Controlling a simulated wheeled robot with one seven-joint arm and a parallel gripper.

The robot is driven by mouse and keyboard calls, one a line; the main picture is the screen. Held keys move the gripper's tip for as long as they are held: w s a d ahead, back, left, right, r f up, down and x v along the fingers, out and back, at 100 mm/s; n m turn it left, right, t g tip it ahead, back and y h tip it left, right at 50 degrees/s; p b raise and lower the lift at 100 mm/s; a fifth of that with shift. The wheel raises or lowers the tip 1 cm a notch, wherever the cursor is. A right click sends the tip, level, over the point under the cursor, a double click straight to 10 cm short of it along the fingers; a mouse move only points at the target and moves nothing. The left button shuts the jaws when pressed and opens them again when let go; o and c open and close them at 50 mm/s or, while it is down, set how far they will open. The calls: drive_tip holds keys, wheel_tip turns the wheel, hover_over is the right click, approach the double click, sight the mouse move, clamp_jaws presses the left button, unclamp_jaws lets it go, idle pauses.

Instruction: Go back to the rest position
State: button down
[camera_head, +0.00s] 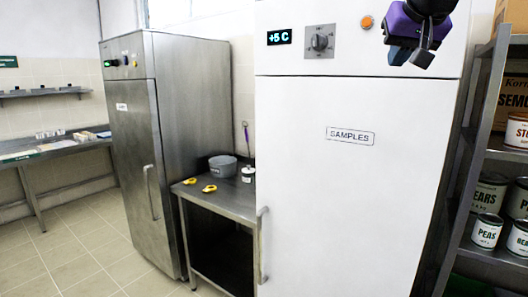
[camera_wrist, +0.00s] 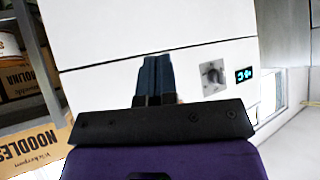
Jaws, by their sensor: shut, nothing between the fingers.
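My gripper (camera_head: 411,55) is at the upper right of the head view, in front of the upper panel of a white fridge labelled SAMPLES (camera_head: 340,190). In the wrist view my gripper (camera_wrist: 157,60) has its two dark fingers together, with nothing between them. The white fridge panel (camera_wrist: 110,40) fills much of the wrist view. The fridge's control knob (camera_wrist: 212,73) and its green display (camera_wrist: 244,75) show to the right of the fingers. The fridge door is shut.
A steel shelf (camera_head: 492,95) with cans and boxes stands close on the right. A low steel table (camera_head: 218,199) with a grey pot (camera_head: 222,167) and yellow items is left of the fridge. A steel cabinet (camera_head: 175,90) stands beyond. Floor (camera_head: 75,250) is clear at the left.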

drive_tip(key=s+d+f+g, duration=0.2)
drive_tip(key=s+f, duration=0.9)
drive_tip(key=s+d+f+n+g, duration=0.1)
drive_tip(key=s+d+f+g, duration=0.1)
drive_tip(key=s+f, duration=1)
drive_tip(key=shift+s+f+g, duration=0.2)
drive_tip(key=shift+s+g, duration=0.05)
drive_tip(key=shift+g, duration=0.05)
idle(0.6)
